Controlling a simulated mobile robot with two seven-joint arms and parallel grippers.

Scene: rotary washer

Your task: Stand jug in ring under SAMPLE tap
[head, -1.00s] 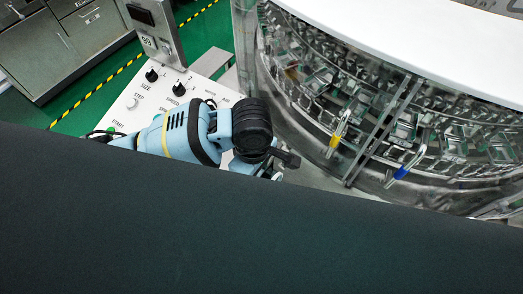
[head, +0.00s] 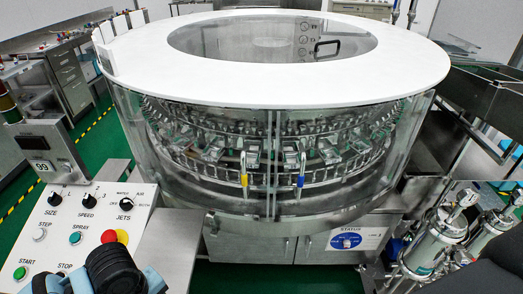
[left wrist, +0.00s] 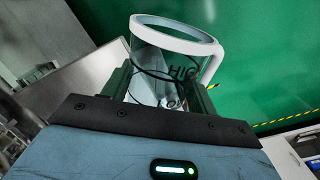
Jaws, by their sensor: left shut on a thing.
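The jug (left wrist: 172,58) is clear, with a white rim, a white handle on its right and dark lettering. It shows in the left wrist view, slightly tilted in the picture. My left gripper (left wrist: 162,92) is shut on it, with one finger on each side. In the head view only part of my left arm (head: 115,270) shows at the bottom left; the gripper and jug are out of that view. I cannot make out a SAMPLE label, its tap or a ring. My right gripper is in neither view.
The round washer (head: 270,150) with its white top fills the middle. A control panel (head: 80,230) stands at the left, a STATUS dial (head: 346,241) is low in front, and steel canisters (head: 430,245) with pipes stand at the right. Green floor shows at left.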

